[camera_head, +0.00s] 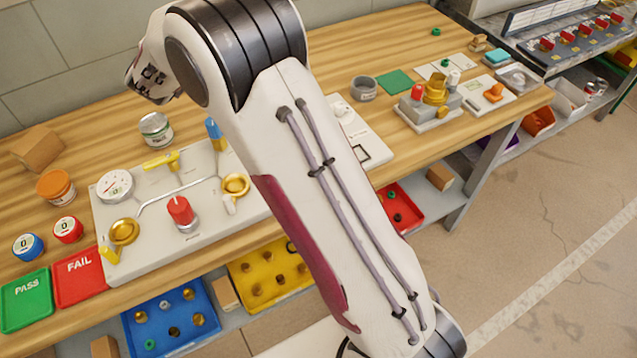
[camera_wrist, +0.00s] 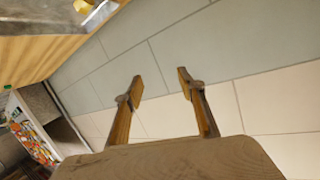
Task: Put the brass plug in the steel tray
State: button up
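Several brass-coloured parts show in the head view, and I cannot tell which is the brass plug. A brass fitting (camera_head: 435,90) stands on a grey block at the right, and brass pieces lie in the yellow bin (camera_head: 240,291) below the bench. A shiny grey dish (camera_head: 517,77) near the bench's right end may be the steel tray. My gripper (camera_wrist: 160,74) is open and empty in the wrist view, its two fingers apart in front of the tiled wall. In the head view, the gripper's fingers do not show.
The wooden bench (camera_head: 75,151) carries a pale valve panel (camera_head: 200,160) with brass cups and a red knob, plus jars and a cardboard box (camera_head: 38,147). Green and red trays (camera_head: 79,277) lie at the front left. A blue bin (camera_head: 170,320) is below. My arm hides the bench's middle.

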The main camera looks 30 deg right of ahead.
jog(key=s+a+r+n+g+y, duration=0.1)
jog(key=s+a+r+n+y, duration=0.25)
jog(key=s, duration=0.65)
jog(key=s+r+n+g+y, duration=0.15)
jog(key=s+r+y, duration=0.25)
jog(key=s+r, duration=0.4)
jog(key=s+d+f+g, duration=0.2)
jog(key=s+d+f, duration=0.1)
jog(key=s, duration=0.9)
jog(key=s+d+f+g+h, duration=0.1)
jog(key=s+d+f+g, duration=0.1)
jog(key=s, duration=1)
jog(key=s+d+f+n+g+h, duration=0.1)
jog(key=s+d+f, duration=0.3)
jog(key=s, duration=0.8)
notch_tip(320, 180, down, 2)
jog(key=shift+f+g, duration=0.1)
jog(key=shift+g, duration=0.35)
